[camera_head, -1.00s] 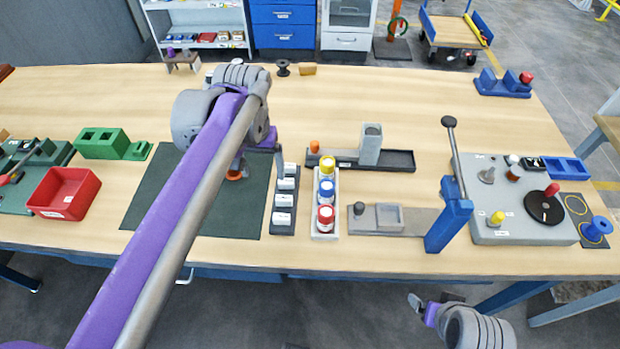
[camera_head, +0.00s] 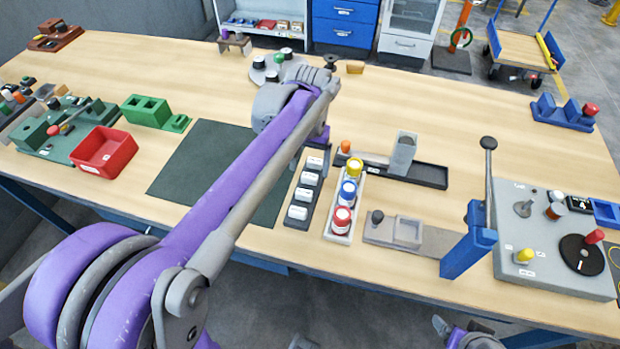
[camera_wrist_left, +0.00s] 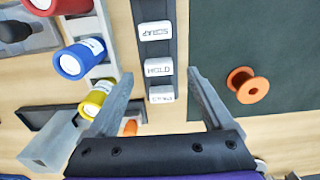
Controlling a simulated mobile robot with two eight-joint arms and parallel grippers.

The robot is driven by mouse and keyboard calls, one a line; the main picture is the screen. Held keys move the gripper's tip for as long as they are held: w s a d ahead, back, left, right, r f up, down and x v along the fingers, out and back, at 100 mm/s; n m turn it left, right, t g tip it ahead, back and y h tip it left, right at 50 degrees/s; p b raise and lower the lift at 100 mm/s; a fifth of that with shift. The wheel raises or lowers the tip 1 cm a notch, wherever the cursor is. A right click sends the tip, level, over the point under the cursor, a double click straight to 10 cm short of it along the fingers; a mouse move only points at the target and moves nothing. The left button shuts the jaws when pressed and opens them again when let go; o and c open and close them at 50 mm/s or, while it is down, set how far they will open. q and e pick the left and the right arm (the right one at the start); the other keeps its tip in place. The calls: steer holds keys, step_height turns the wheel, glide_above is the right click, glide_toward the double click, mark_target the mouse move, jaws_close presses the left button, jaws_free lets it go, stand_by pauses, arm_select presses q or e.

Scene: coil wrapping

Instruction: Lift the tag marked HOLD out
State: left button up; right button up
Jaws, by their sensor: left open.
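The tag marked HOLD (camera_wrist_left: 158,70) is a small white block standing in a dark rack (camera_wrist_left: 154,52), between the SCRAP tag (camera_wrist_left: 154,31) and another white tag (camera_wrist_left: 161,94) whose lettering is hard to read. In the head view the rack (camera_head: 295,222) holds several white tags in a row. My left gripper (camera_wrist_left: 163,75) is open and empty, its fingertips on either side of the rack near the HOLD tag in the wrist view. I cannot tell its height above the tag. In the head view my left arm largely hides this gripper. My right gripper (camera_head: 440,325) shows only partly at the bottom edge.
A tray of yellow, blue and red-capped bottles (camera_head: 346,194) stands close beside the rack. An orange spool (camera_wrist_left: 247,85) lies on the dark green mat (camera_wrist_left: 285,55) on the other side. A grey block (camera_head: 402,153) stands in a black tray beyond the bottles.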

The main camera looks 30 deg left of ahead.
mark_target(310, 175)
arm_select(q)
step_height(310, 175, down, 4)
steer(key=shift+r, duration=0.1)
jaws_close()
stand_by(0.5)
